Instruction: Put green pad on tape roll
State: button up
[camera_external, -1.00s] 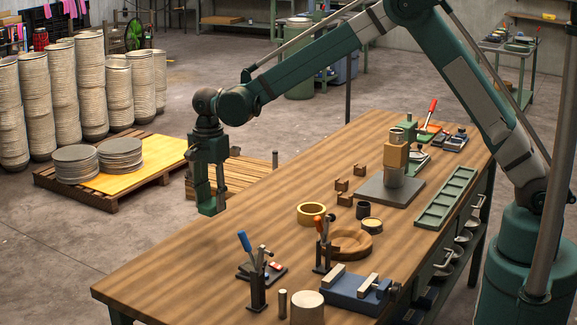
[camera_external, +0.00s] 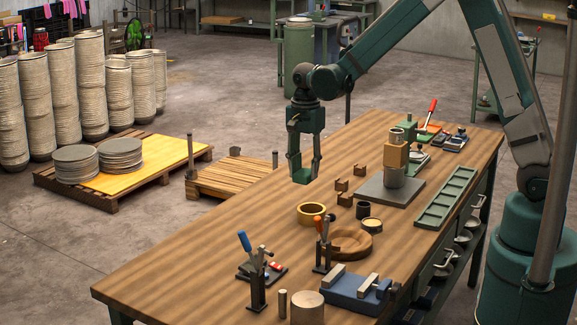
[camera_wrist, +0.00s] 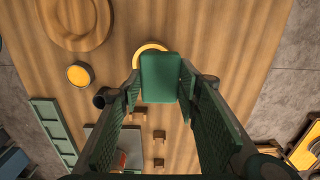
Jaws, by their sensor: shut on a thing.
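My gripper (camera_external: 303,176) is shut on the green pad (camera_external: 303,174) and holds it in the air above the workbench. In the wrist view the green pad (camera_wrist: 160,78) sits between the two fingertips (camera_wrist: 160,84). The tape roll (camera_external: 311,213) is a yellow ring lying flat on the bench, below the gripper in the external view. In the wrist view the tape roll (camera_wrist: 150,46) shows partly behind the pad, with its upper rim in sight and the rest hidden. The pad is apart from the roll.
A round wooden dish (camera_external: 350,243) and a small yellow-topped tin (camera_external: 372,224) lie near the roll. Small brown blocks (camera_external: 345,198) stand behind it. Upright toggle clamps (camera_external: 324,243) stand in front. The bench's left part (camera_external: 190,265) is clear.

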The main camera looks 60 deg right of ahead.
jog(key=shift+s+d, duration=0.85)
jog(key=shift+s, duration=0.05)
send_over(312, 208)
jog(key=shift+f+p, duration=0.3)
jog(key=shift+f, duration=2.55)
jog(key=shift+f, duration=0.15)
jog(key=shift+f, duration=1.95)
jog(key=shift+f, duration=0.2)
jog(key=o, duration=0.9)
